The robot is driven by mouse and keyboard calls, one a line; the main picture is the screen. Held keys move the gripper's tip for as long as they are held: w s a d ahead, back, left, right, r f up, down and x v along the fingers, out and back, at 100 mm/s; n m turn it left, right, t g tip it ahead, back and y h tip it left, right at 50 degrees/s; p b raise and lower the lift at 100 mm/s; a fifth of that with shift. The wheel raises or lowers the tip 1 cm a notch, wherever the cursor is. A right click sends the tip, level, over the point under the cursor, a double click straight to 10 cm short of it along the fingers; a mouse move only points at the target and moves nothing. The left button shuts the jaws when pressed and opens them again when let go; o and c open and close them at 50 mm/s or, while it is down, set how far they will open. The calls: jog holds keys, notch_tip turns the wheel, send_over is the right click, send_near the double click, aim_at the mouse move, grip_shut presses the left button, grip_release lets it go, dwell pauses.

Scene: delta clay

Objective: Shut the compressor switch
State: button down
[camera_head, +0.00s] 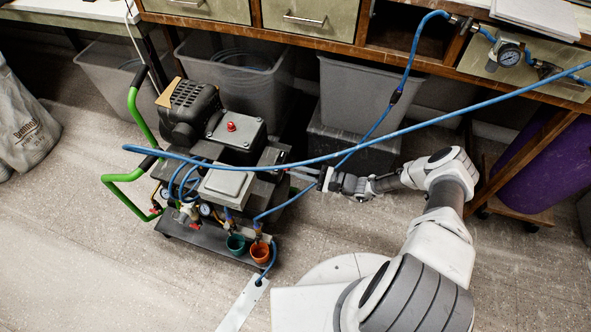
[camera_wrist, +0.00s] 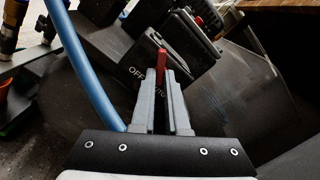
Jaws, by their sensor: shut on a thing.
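The compressor (camera_head: 215,138) stands on the floor at the left of the head view, with green handles. In the wrist view its black switch box (camera_wrist: 147,56) bears a label that reads "OFF" and a partly hidden second word. A red switch lever (camera_wrist: 161,62) rises from this box. My gripper (camera_wrist: 161,78) is shut on the red lever, with its grey fingertips on both sides of it. In the head view my gripper (camera_head: 292,168) reaches the compressor's right side from the right. The lever cannot be made out there.
A blue hose (camera_head: 440,122) crosses above my gripper, and it also passes left of the fingers in the wrist view (camera_wrist: 82,62). A red knob (camera_head: 231,126) tops the compressor. Grey bins (camera_head: 345,95) stand behind, under a workbench (camera_head: 350,48). The front-left floor is clear.

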jog(key=shift+n, duration=0.3)
jog(key=c, duration=0.9)
grip_release()
jog(key=p+v, duration=0.2)
jog(key=v, duration=1.5)
jog(key=shift+s+d, duration=0.1)
jog(key=shift+d, duration=0.1)
